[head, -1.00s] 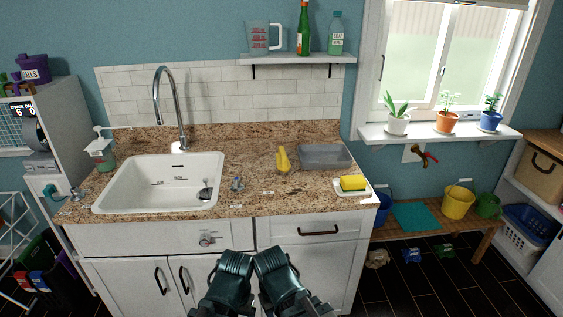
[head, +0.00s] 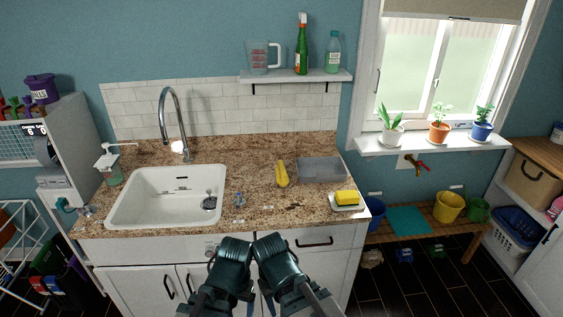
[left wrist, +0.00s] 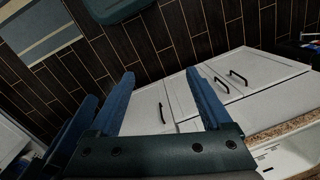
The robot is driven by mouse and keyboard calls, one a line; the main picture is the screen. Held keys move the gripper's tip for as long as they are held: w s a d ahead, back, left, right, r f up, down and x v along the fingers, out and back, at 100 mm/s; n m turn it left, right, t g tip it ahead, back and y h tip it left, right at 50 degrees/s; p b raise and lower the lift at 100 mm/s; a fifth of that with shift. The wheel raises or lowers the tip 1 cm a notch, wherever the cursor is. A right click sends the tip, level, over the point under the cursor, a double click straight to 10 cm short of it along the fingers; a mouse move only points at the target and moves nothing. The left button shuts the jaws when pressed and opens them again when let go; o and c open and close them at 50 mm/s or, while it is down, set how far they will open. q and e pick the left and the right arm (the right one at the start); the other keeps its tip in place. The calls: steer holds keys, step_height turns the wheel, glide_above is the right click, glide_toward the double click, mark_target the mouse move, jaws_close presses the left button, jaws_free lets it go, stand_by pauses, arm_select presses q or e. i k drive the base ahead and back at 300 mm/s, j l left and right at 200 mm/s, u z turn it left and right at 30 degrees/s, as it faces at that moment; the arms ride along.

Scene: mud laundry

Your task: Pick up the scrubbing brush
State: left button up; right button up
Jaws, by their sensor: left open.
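I cannot make out the scrubbing brush for certain. A small brown shape (head: 293,206) lies flat on the granite counter (head: 250,208), too small to tell whether it is a brush or a mark. A yellow upright object (head: 282,174) stands behind it. My left gripper (head: 237,243) and right gripper (head: 270,243) are side by side in front of the cabinet, low in the head view and apart from the things on the counter. In the left wrist view, my left gripper (left wrist: 165,92) is open and empty, its fingers spread above floor and cabinet doors.
A white sink (head: 130,210) with a tall faucet is at the left. A grey tray (head: 320,170) and a yellow sponge (head: 347,197) on a white dish (head: 350,208) are at the right. A small metal piece (head: 239,200) lies beside the sink. A shelf (head: 295,76) hangs above.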

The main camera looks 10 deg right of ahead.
mark_target(283, 178)
steer(key=i+l, duration=0.15)
steer(key=i, duration=0.3)
steer(key=i+l, duration=0.15)
steer(key=i, duration=0.3)
steer(key=i+l, duration=0.15)
steer(key=i, duration=0.3)
steer(key=i+l, duration=0.2)
steer(key=i, duration=0.25)
steer(key=z, duration=0.05)
